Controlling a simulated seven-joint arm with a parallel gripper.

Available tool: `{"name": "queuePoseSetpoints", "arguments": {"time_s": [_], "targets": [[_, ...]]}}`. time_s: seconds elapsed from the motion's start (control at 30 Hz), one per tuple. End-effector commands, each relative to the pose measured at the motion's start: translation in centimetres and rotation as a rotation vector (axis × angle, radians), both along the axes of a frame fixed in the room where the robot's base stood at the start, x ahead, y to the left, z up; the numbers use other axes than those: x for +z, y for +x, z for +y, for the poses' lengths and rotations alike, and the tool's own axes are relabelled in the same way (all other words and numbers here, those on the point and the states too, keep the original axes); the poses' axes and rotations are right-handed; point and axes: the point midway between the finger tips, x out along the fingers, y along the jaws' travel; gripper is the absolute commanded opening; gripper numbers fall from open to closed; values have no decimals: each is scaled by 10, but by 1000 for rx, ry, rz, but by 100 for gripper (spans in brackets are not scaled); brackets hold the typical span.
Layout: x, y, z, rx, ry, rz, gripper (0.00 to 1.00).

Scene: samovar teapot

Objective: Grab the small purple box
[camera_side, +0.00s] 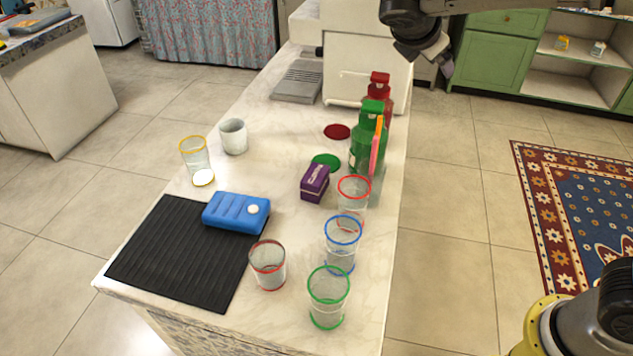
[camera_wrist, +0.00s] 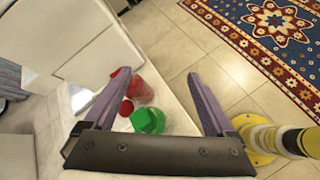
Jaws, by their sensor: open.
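The small purple box (camera_side: 315,184) with pale lettering lies on the white counter in the side view, left of the red-rimmed clear glass and in front of the green disc. Nothing covers it. My gripper (camera_side: 432,62) is high above the counter's far right edge, well away from the box. In the wrist view my gripper (camera_wrist: 158,74) is open and empty, its two purple-grey fingers spread wide. The purple box does not show in the wrist view.
A green bottle (camera_side: 368,140) and a red bottle (camera_side: 380,95) stand behind the box. Clear glasses with red, blue (camera_side: 341,245) and green rims stand at the front right. A blue case (camera_side: 236,211) lies partly on a black mat (camera_side: 180,260). Bare counter lies left of the box.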

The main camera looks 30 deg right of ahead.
Motion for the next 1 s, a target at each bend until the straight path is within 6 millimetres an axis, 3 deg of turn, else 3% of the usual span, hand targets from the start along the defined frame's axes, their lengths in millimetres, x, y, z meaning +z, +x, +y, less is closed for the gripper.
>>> {"name": "queuePoseSetpoints", "arguments": {"time_s": [0.03,0.2,0.3,0.43,0.5,0.63,0.77,1.0], "targets": [[-14,20,23,52,-63,35,90],[-63,65,98,209,-251,114,90],[-100,77,142,286,-326,144,90],[-148,76,185,364,-382,192,90],[-167,71,198,392,-403,219,90],[-183,64,213,424,-419,235,90],[-199,63,213,426,-418,237,90],[-247,63,213,425,-417,238,90]]}}
